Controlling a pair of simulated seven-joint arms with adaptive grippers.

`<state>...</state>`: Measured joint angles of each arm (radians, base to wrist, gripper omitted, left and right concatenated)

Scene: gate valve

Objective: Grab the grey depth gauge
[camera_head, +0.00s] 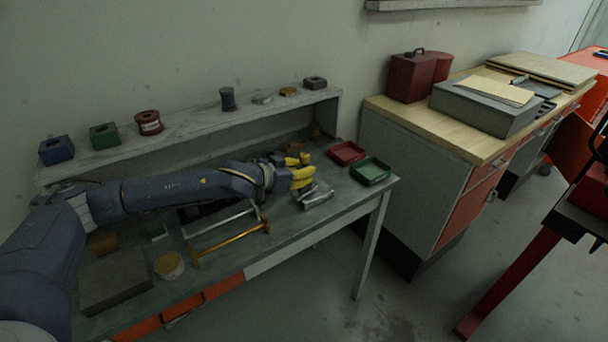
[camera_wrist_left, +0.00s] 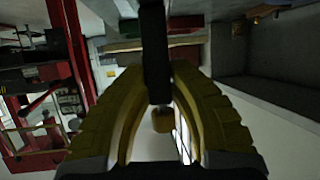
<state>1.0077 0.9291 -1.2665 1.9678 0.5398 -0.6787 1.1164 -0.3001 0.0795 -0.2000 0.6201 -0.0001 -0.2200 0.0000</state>
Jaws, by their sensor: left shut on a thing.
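My left gripper (camera_head: 303,172), with yellow fingers, is over the right part of the grey workbench (camera_head: 340,205). In the left wrist view a dark, bar-shaped thing (camera_wrist_left: 157,55) stands between its fingers, and the gripper is shut on it. I cannot tell for sure whether this is the grey depth gauge. In the head view a silver-grey metal piece (camera_head: 316,196) shows just below the fingers; whether it touches them is unclear. My right gripper is not in view.
A red tray (camera_head: 347,152) and a green tray (camera_head: 370,171) sit right of the gripper. A brass-coloured bar (camera_head: 230,243) and a round tin (camera_head: 169,266) lie nearer. Boxes and spools line the back shelf (camera_head: 190,126). A wooden-topped cabinet (camera_head: 455,135) stands at right.

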